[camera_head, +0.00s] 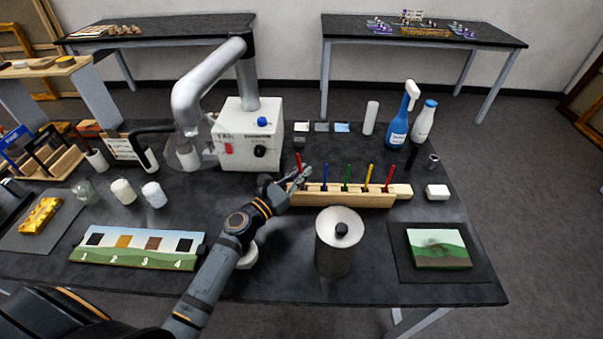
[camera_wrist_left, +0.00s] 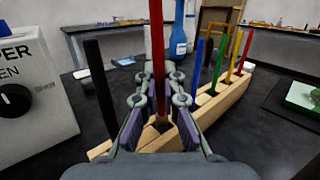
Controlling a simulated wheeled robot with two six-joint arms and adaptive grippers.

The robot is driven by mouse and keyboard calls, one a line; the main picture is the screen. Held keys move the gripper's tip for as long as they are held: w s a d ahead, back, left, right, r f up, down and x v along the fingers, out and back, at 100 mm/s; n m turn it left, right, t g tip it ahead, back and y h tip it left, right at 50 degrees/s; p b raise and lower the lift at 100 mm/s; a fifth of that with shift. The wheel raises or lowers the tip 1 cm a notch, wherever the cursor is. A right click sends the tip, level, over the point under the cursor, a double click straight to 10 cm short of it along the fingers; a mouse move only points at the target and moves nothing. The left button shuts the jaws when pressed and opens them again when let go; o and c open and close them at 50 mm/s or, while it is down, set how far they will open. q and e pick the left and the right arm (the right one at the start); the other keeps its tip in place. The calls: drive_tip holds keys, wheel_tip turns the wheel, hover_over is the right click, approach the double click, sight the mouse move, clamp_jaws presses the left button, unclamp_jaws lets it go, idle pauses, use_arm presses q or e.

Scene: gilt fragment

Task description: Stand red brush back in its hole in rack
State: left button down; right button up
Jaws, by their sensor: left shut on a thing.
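My left gripper (camera_head: 300,175) is shut on a red brush (camera_head: 299,158) at the left end of the wooden rack (camera_head: 345,199). In the left wrist view the brush (camera_wrist_left: 157,40) stands about upright between the fingers (camera_wrist_left: 160,100). Its lower end is hidden by the fingers, so I cannot tell whether it is in a hole. Blue (camera_head: 325,176), green (camera_head: 346,176), yellow (camera_head: 367,177) and another red brush (camera_head: 389,178) stand in the rack (camera_wrist_left: 222,103). My right gripper is not in view.
A black stick (camera_wrist_left: 98,85) stands left of the gripper in the wrist view. A white box machine (camera_head: 245,150) is behind left. A metal canister (camera_head: 338,250) stands in front of the rack. A spray bottle (camera_head: 398,130) is behind right. A landscape picture (camera_head: 438,248) lies front right.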

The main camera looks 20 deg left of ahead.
use_arm(q)
drive_tip(key=c, duration=1.4)
unclamp_jaws()
drive_tip(key=shift+c, duration=0.2)
drive_tip(key=v, duration=0.7)
drive_tip(key=shift+s, duration=0.2)
drive_tip(key=shift+a, duration=0.1)
